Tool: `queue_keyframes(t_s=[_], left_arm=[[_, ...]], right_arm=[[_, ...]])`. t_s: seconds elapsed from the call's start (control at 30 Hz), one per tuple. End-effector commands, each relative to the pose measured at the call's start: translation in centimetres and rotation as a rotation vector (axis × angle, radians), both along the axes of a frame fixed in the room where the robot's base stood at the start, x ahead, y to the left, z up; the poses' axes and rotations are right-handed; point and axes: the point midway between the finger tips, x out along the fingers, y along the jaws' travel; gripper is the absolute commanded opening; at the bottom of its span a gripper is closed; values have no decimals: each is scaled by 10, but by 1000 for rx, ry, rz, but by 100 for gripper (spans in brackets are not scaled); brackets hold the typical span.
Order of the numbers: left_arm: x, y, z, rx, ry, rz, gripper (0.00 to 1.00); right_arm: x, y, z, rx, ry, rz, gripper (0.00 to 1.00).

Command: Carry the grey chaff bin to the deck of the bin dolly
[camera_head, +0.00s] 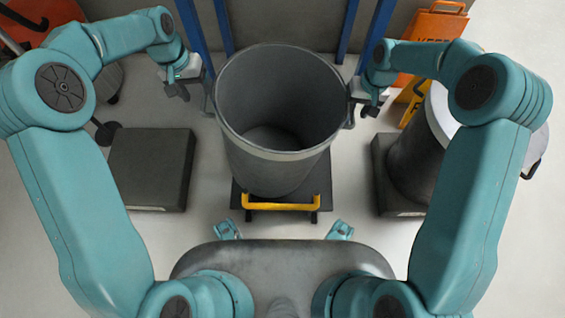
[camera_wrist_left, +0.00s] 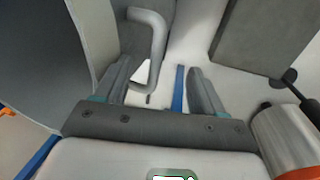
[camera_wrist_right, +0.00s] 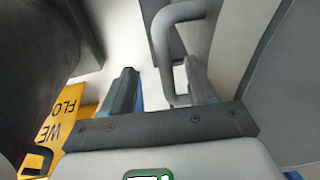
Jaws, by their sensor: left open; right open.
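The grey chaff bin (camera_head: 247,158) is upright and open-topped in the middle of the head view; it looks empty. It appears to stand on a low dark deck with a yellow bar (camera_head: 283,207), apparently the bin dolly; the contact is hidden. My left gripper (camera_head: 180,90) is open beside the bin's left handle. In the left wrist view this handle (camera_wrist_left: 158,45) shows between the spread fingers. My right gripper (camera_head: 371,107) is open beside the right handle. In the right wrist view that handle (camera_wrist_right: 160,40) shows near the fingers. Neither gripper holds a handle.
A low dark platform (camera_head: 150,165) is on the left, bare. Another dark platform (camera_head: 385,170) on the right bears a second dark bin (camera_head: 412,165). Blue posts (camera_head: 192,35) stand behind the bin. An orange sign (camera_head: 432,30) and a yellow floor sign (camera_wrist_right: 68,110) are at the back right.

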Motion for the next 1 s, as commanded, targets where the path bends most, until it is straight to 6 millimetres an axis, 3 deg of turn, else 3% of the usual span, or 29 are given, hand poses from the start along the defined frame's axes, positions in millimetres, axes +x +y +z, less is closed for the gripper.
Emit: queue_keyframes(t_s=[0.5,0.7,1.0], left_arm=[[0,-5,1,-9,2,-1,85],[0,-5,1,-8,2,-1,85],[0,-3,1,-7,1,0,85]], right_arm=[[2,-13,102,7,-4,0,76],[1,-16,116,8,-2,2,76],[1,-16,117,8,-2,1,76]])
